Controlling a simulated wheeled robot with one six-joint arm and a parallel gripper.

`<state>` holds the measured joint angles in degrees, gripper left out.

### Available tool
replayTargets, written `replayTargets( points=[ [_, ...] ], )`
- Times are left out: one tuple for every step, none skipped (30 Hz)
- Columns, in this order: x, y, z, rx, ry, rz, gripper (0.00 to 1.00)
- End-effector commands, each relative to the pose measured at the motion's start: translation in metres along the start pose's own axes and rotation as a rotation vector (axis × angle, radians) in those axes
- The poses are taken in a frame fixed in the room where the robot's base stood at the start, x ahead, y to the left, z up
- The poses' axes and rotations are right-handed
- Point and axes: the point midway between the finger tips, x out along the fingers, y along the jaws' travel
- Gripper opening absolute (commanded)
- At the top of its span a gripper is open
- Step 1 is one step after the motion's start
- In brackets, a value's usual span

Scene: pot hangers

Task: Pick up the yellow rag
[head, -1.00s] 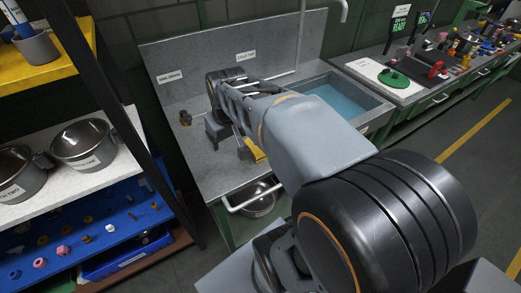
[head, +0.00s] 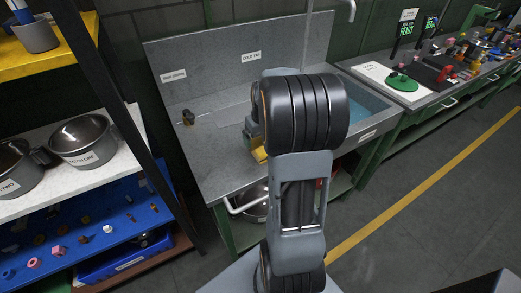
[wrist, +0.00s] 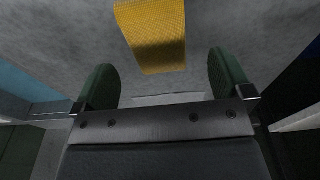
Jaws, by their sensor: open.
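The yellow rag (wrist: 152,35) lies on the grey counter (wrist: 60,45), ahead of my gripper in the wrist view. My gripper (wrist: 165,75) is open there, with a dark green pad on each side and bare counter between them. The rag's near end lies between and a little beyond the fingertips, and nothing is gripped. In the head view a small part of the yellow rag (head: 259,154) shows at the front of the sink counter (head: 215,165). My arm hides the rest of the rag and the gripper there.
The blue-watered sink basin (head: 385,103) is right of my arm. A small dark object (head: 188,118) stands at the counter's back left. A rail and a metal pot (head: 252,203) are below the front edge. Shelves with labelled pots (head: 83,140) stand at the left.

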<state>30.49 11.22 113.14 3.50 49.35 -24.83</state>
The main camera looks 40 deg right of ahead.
Motion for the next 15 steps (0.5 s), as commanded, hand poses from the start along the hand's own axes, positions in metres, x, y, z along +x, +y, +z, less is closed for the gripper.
replayTargets(
  points=[
    [0.002,0.000,0.000,0.000,0.000,0.000,0.98],
    [0.003,0.000,0.000,-0.001,0.000,0.000,0.98],
    [0.005,0.000,0.000,0.000,0.000,0.000,0.98],
    [0.007,0.000,0.000,0.000,0.000,0.000,0.98],
    [0.010,0.000,0.000,0.000,-0.001,-0.001,0.98],
    [0.015,0.001,0.001,0.000,-0.003,-0.002,0.98],
    [0.019,0.001,0.001,0.000,-0.003,-0.001,0.98],
    [0.024,0.002,0.001,0.000,-0.004,-0.002,0.98],
    [0.029,0.002,0.001,0.000,-0.004,-0.002,0.98],
    [0.033,0.002,0.002,0.000,-0.003,-0.002,0.98],
    [0.037,0.003,0.002,-0.001,-0.003,-0.002,0.98],
    [0.042,0.003,0.001,-0.001,-0.002,-0.001,0.98],
    [0.045,0.002,0.001,-0.001,-0.002,-0.001,0.98],
    [0.048,0.002,0.001,-0.001,-0.001,-0.001,0.98],
    [0.051,0.003,0.001,-0.001,0.000,-0.001,0.98]
  ],
)
